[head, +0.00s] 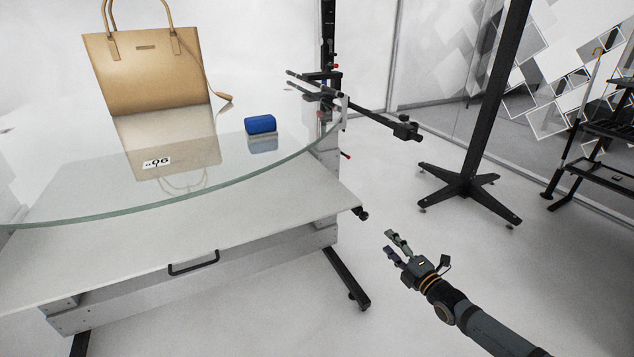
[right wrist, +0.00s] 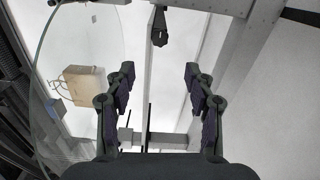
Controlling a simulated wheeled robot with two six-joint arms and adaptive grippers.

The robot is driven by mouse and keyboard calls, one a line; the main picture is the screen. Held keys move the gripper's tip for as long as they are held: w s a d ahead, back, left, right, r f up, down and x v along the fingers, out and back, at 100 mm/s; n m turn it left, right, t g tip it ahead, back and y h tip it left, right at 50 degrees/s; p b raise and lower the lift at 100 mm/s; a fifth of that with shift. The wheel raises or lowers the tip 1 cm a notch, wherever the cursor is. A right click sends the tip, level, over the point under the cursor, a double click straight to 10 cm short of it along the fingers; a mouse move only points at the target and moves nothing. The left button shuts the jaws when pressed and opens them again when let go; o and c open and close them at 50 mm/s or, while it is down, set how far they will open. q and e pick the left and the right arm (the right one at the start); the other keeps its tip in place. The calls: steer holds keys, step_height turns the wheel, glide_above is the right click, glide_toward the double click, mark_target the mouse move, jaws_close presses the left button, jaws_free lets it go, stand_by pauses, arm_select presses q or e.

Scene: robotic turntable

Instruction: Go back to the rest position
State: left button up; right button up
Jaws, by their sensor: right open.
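My right gripper (head: 394,243) is open and empty in the head view. It hangs over the floor to the right of the table, apart from everything. In the right wrist view its two fingers (right wrist: 158,80) stand spread with nothing between them. My left gripper is not in view.
A glass turntable (head: 100,205) on a white table (head: 110,257) carries a tan handbag (head: 150,75) and a blue case (head: 260,124). A black bracket (head: 370,115) juts from the table's right side. A black stand (head: 468,185) is farther right. Floor around my right gripper is clear.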

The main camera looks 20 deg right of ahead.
steer(key=shift+f, duration=0.1)
